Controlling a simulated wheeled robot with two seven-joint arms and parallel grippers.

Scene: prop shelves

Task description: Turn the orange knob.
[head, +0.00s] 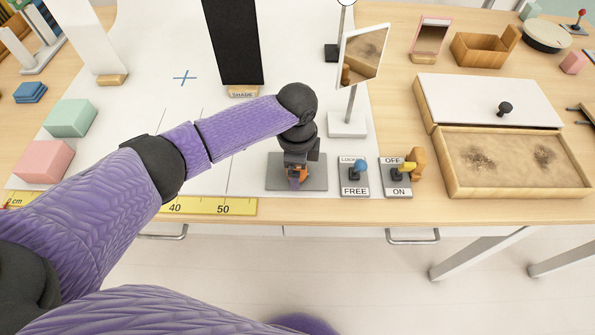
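The orange knob (303,173) is on a dark grey plate (318,172) near the table's front edge. It is mostly hidden, with only small orange parts showing around the fingers. My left gripper (297,177) points down over the plate, right at the knob. The fingers are small and partly covered by the wrist, so I cannot tell whether they are closed on the knob or open around it. My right gripper is out of view.
Right of the plate are a blue-tipped switch (361,166) marked FREE and a yellow switch (406,168) marked OFF/ON. A mirror on a stand (347,124) rises behind. A wooden tray (450,182) is further right. A yellow ruler (215,206) lies along the front edge.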

